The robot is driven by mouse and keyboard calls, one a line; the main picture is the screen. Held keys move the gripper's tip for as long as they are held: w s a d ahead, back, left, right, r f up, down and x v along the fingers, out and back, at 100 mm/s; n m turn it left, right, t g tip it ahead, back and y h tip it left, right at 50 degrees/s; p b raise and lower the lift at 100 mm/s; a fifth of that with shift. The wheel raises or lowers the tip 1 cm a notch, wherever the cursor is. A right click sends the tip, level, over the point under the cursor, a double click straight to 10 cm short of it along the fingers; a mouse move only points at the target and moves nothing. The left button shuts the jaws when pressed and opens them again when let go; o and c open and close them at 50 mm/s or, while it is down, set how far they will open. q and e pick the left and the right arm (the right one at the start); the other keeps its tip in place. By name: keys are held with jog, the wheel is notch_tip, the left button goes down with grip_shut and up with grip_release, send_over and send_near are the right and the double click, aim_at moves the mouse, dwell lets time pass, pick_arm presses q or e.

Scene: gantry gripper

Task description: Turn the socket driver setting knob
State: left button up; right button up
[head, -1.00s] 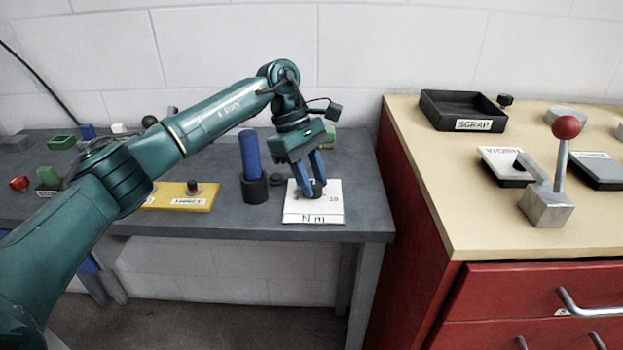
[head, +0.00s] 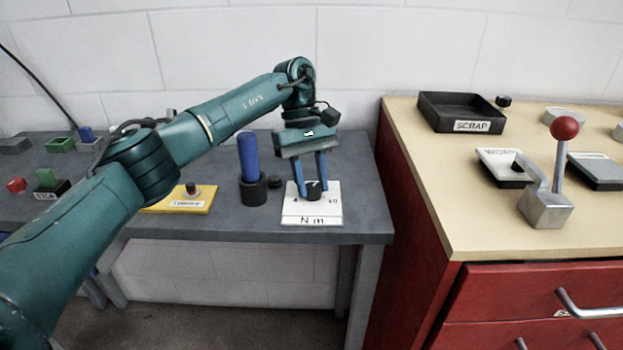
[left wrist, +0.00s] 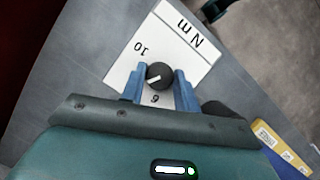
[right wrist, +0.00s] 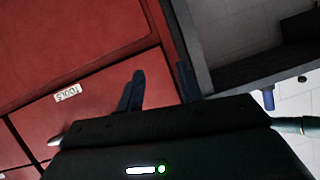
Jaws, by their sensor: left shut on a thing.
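The setting knob (head: 314,192) is a black round dial with a white pointer mark. It stands on a white plate (head: 290,219) labelled "N m" on the grey bench. My left gripper (head: 308,191) points down with one blue finger on each side of the knob, shut on it. The left wrist view shows the knob (left wrist: 159,75) between the fingertips (left wrist: 158,82); its pointer lies on the side between the "10" and a number that looks like 6. My right gripper (right wrist: 160,83) is open and empty, with red drawers behind its fingers.
A blue cylinder (head: 248,155) stands in a black holder (head: 253,189) left of the plate, with a small black disc (head: 274,181) beside it. A yellow plate (head: 180,204) lies further left. The wooden-topped red cabinet (head: 420,215) rises right of the bench.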

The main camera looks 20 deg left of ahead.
pick_arm(q)
jog(key=o, duration=1)
jog(key=shift+c, duration=0.2)
jog(key=shift+r, duration=0.1)
jog(key=p+v, duration=0.7)
jog(key=v, duration=0.6)
pick_arm(e)
notch_tip(320, 180, up, 3)
jog(key=shift+s+a+n+g, duration=0.1)
jog(key=shift+n+g, duration=0.4)
jog(key=shift+n, duration=0.1)
